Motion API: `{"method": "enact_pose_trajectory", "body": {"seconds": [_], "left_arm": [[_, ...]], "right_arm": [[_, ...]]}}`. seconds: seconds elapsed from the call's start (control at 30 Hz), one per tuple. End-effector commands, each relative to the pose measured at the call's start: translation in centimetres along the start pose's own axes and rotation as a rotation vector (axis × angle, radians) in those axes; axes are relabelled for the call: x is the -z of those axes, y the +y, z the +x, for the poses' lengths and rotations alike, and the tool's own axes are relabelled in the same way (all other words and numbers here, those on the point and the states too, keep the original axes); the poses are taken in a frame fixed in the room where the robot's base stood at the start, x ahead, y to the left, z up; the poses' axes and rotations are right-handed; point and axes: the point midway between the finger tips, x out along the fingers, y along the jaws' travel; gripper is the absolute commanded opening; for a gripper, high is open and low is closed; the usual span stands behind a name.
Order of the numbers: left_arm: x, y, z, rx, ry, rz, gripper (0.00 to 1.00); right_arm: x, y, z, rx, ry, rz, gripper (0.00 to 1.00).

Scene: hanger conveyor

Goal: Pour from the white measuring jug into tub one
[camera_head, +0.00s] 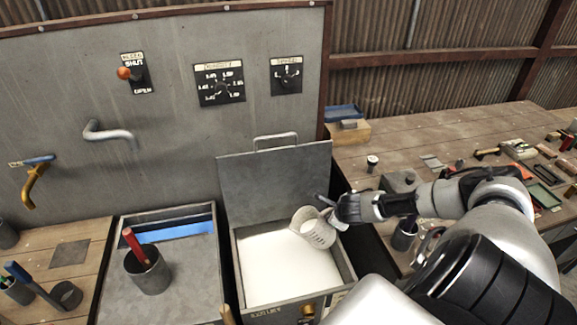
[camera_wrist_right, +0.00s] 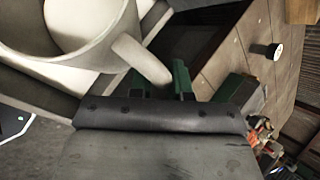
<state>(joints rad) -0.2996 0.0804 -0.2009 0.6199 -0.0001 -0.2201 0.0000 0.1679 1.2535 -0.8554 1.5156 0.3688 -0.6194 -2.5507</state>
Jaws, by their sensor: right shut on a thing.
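The white measuring jug (camera_head: 318,232) is above the right part of an open metal tub (camera_head: 240,275) full of white material. The jug looks tilted, mouth toward the left; I cannot see a stream leaving it. My right gripper (camera_head: 338,211) is shut on the jug's handle from the right. In the right wrist view the jug (camera_wrist_right: 100,62) fills the upper left, and its handle meets the green fingers of my right gripper (camera_wrist_right: 168,82). The tub's front label is too small to read, so I cannot tell its number. My left gripper is not in view.
The tub's raised lid (camera_head: 275,185) stands behind it. To the left, a grey pot (camera_head: 150,275) with a red-handled tool stands on another metal surface. A wooden bench (camera_head: 440,135) with tools is at right. A panel with dials (camera_head: 219,83) rises behind.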

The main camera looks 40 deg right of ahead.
Motion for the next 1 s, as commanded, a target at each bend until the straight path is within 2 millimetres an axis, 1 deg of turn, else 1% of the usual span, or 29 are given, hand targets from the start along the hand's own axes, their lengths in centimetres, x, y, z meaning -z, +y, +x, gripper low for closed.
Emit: {"method": "enact_pose_trajectory", "body": {"seconds": [0.33,0.73,1.0], "left_arm": [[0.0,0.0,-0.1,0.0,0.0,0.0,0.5],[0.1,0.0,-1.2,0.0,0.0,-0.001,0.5],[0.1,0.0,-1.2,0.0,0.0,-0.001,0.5]], "right_arm": [[-0.2,-0.1,-0.1,0.003,0.0,-0.001,0.0],[-0.6,-0.2,-0.6,0.052,0.046,-0.05,0.0],[-0.6,-0.2,-0.6,0.063,0.058,-0.063,0.0]]}}
